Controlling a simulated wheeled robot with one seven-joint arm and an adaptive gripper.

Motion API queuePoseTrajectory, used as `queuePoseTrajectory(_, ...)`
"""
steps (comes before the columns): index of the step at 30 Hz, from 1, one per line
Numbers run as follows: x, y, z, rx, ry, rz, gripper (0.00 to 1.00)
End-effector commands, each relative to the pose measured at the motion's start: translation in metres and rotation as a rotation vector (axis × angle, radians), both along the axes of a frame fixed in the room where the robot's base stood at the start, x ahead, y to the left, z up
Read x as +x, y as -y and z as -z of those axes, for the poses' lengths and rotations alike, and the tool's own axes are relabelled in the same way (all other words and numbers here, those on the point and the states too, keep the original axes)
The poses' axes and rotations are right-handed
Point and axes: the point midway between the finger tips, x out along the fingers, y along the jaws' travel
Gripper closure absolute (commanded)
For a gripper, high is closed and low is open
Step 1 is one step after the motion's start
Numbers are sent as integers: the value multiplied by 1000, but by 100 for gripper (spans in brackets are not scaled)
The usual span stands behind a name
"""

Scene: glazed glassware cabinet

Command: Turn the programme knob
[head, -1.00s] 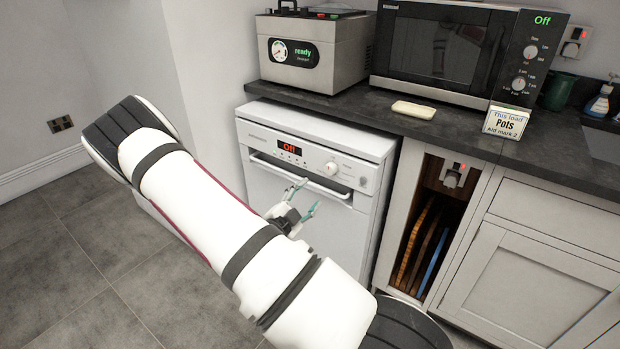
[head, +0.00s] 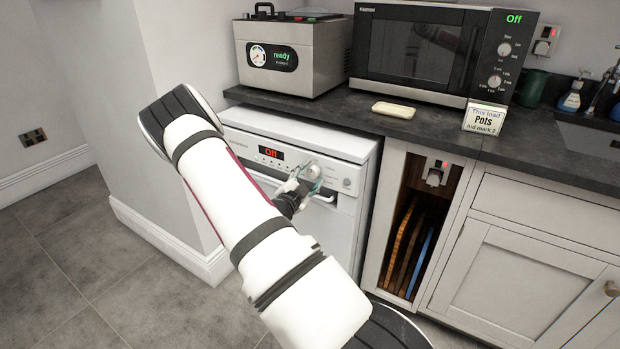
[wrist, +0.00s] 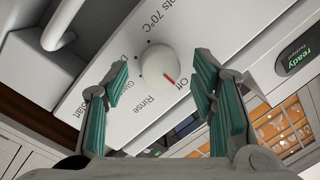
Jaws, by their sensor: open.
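The white dishwasher (head: 350,216) stands under the worktop, and its display (head: 271,153) reads "Off". Its round white programme knob (head: 312,172) is partly covered by my gripper in the head view. In the wrist view the knob (wrist: 160,62) has a red pointer line aimed at "Off", with "Rinse" and "Pots 70°C" among the labels around it. My gripper (head: 303,180) is open in front of the panel. In the wrist view its teal-padded fingers (wrist: 160,85) stand on either side below the knob, apart from it. A card (head: 485,118) reads "This load Pots Aid mark 2".
The door handle (wrist: 58,25) sticks out near the knob in the wrist view. A microwave (head: 420,52), a steel machine reading "ready" (head: 317,62) and a pale dish (head: 394,108) stand on the worktop (head: 425,127). The floor at left (head: 60,260) is clear.

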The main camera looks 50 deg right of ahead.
Motion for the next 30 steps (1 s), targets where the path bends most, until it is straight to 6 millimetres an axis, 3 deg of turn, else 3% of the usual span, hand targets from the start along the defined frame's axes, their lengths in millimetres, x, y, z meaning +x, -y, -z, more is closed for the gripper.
queuePoseTrajectory(10, 1, 3, 0, 1, 0, -1, 50)
queuePoseTrajectory(16, 1, 3, 0, 1, 0, -1, 96)
queuePoseTrajectory(30, 0, 3, 0, 8, 81, 0, 96)
